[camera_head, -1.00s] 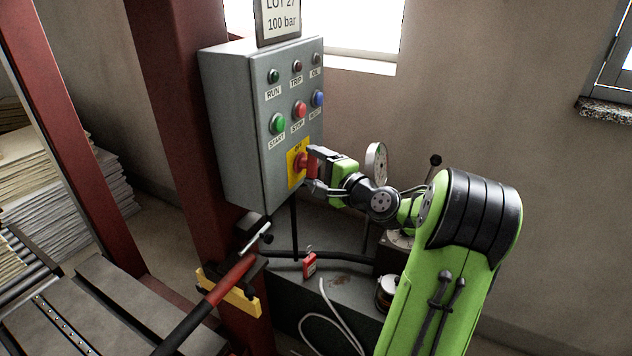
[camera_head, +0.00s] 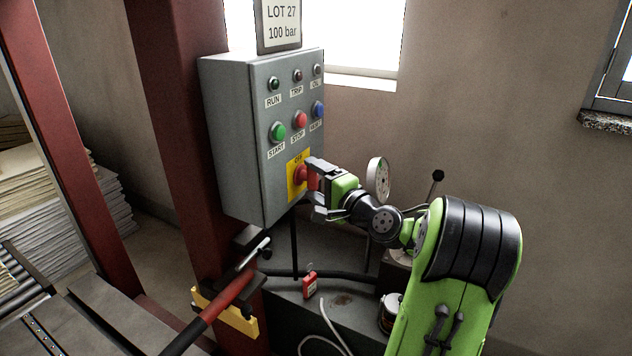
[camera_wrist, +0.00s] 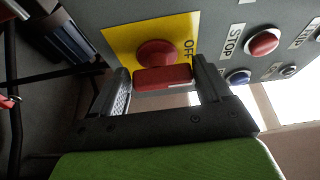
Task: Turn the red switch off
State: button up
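The red switch (camera_head: 300,174) is a rotary knob on a yellow plate (camera_head: 291,187), low on the grey control box. In the wrist view, the knob's bar (camera_wrist: 162,78) runs across the space between my fingers, with its round base (camera_wrist: 157,54) behind it. The word OFF (camera_wrist: 187,48) is printed on the plate at the right of the knob. My gripper (camera_head: 317,186) reaches the knob from the right. Its fingers are spread, one above and one below the knob. The wrist view also shows my gripper (camera_wrist: 163,85); the fingers are very near the bar's ends, and contact is unclear.
The control box (camera_head: 235,130) carries a green START button (camera_head: 278,132), a red STOP button (camera_head: 300,119), a blue button (camera_head: 318,109) and lamps above. It hangs on a red column (camera_head: 185,130). Below are a red-handled lever (camera_head: 223,300) and a red padlock (camera_head: 310,285).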

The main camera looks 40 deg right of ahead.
jog(key=o, duration=0.3)
jog(key=shift+s, duration=0.15)
jog(key=s, duration=1)
jog(key=s+a, duration=0.1)
jog(key=s, duration=0.4)
jog(key=shift+s, duration=0.25)
jog(key=shift+d, duration=0.1)
